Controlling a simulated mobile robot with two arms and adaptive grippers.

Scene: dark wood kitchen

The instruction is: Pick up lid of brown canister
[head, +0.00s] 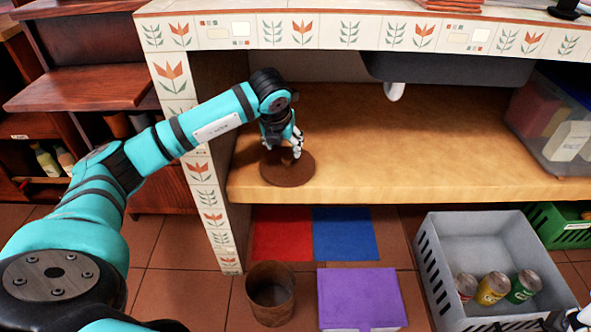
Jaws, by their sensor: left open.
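The brown lid (287,176) is a flat, round, dark-brown disc. It lies on the wooden shelf under the tiled counter, near the shelf's left end and front edge. My left gripper (296,150) reaches in from the left and points down over the lid. Its fingers are open, and they cover part of the lid's back half; I cannot tell whether they touch it. The brown canister (262,308) stands upright and open-topped on the floor in front of the shelf. A dark and grey shape at the bottom right corner seems part of my right gripper, mostly out of frame.
A tiled post (205,200) stands left of the lid. A dark sink basin hangs under the counter. A clear bin (550,130) sits on the shelf's right end. A purple box (360,298) and a grey crate (470,235) with several cans stand on the floor. The shelf's middle is clear.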

